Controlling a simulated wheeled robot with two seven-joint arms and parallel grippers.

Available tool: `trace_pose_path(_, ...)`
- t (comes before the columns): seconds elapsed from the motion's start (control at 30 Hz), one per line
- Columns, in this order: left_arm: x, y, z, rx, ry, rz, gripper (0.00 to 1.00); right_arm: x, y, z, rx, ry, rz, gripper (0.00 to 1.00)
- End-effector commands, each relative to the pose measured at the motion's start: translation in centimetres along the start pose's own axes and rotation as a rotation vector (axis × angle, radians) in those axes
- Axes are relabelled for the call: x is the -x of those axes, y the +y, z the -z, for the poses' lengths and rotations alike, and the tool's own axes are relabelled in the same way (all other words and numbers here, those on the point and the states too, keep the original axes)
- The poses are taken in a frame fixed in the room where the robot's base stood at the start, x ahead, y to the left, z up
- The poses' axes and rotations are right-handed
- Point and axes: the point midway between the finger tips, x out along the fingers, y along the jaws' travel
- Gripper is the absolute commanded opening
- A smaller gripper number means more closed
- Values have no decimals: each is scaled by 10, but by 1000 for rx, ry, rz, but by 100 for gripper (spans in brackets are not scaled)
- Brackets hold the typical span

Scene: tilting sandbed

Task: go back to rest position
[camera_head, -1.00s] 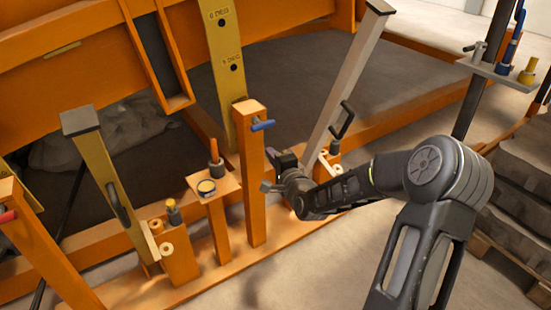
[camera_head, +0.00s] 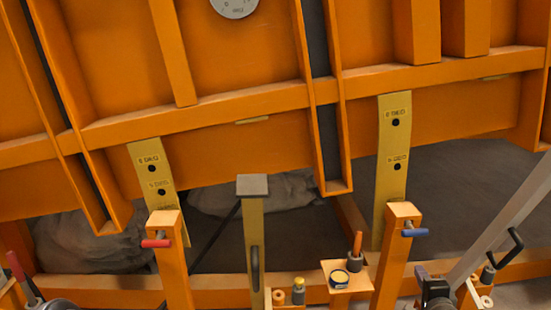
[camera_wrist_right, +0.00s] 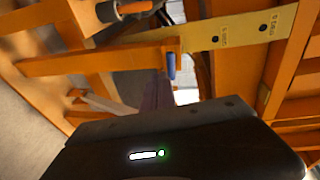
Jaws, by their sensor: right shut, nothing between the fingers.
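My right gripper (camera_head: 430,279) shows at the lower right of the head view, beside the orange post with the blue-handled pin. It is shut and empty. In the right wrist view its fingers (camera_wrist_right: 157,95) show dark and purplish past the black wrist housing. The blue pin handle (camera_wrist_right: 171,66) appears just beyond them; I cannot tell the exact gap. A grey rounded part (camera_head: 55,303) shows at the bottom left edge of the head view; I cannot tell whether it is mine. No left gripper jaws are visible.
Orange posts carry a red pin (camera_head: 156,243) and a blue pin (camera_head: 414,232). Yellow drilled plates (camera_head: 393,145) hang from the orange sandbed frame (camera_head: 230,105).

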Motion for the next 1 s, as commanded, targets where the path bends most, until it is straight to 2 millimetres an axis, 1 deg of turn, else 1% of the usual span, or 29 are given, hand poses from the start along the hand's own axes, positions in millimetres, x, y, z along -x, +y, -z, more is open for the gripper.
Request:
trace_pose_path(0.07,0,0,0,0,0,0,0,3,16,-3,108,-12,-54,0)
trace_pose_path(0.13,0,0,0,0,0,0,0,12,54,-5,226,-34,-155,0)
trace_pose_path(0.17,0,0,0,0,0,0,0,17,73,-10,271,-57,-202,0)
trace_pose_path(0.2,0,0,0,0,0,0,0,23,98,-24,328,-102,-261,0)
trace_pose_path(0.27,0,0,0,0,0,0,0,37,135,-50,407,-190,-345,0)
trace_pose_path(0.3,0,0,0,0,0,0,0,47,159,-71,456,-257,-395,0)
trace_pose_path(0.37,0,0,0,0,0,0,0,67,193,-103,525,-368,-460,0)
trace_pose_path(0.4,0,0,0,0,0,0,0,82,213,-126,567,-447,-497,0)
trace_pose_path(0.47,0,0,0,0,0,0,0,107,242,-159,626,-569,-544,0)
trace_pose_path(0.5,0,0,0,0,0,0,0,126,259,-181,662,-652,-572,0)
trace_pose_path(0.57,0,0,0,0,0,0,0,156,281,-210,711,-772,-606,0)
trace_pose_path(0.6,0,0,0,0,0,0,0,175,294,-226,740,-845,-626,0)
trace_pose_path(0.67,0,0,0,0,0,0,0,203,310,-246,776,-942,-650,0)
trace_pose_path(0.7,0,0,0,0,0,0,0,220,319,-257,797,-999,-665,0)
trace_pose_path(0.77,0,0,0,0,0,0,0,245,330,-270,821,-1075,-687,0)
trace_pose_path(0.8,0,0,0,0,0,0,0,261,337,-279,835,-1122,-702,0)
trace_pose_path(0.87,0,0,0,0,0,0,0,283,347,-289,855,-1183,-723,0)
trace_pose_path(0.9,0,0,0,0,0,0,0,297,352,-295,873,-1222,-734,0)
trace_pose_path(1.0,0,0,0,0,0,0,0,326,362,-310,933,-1313,-736,0)
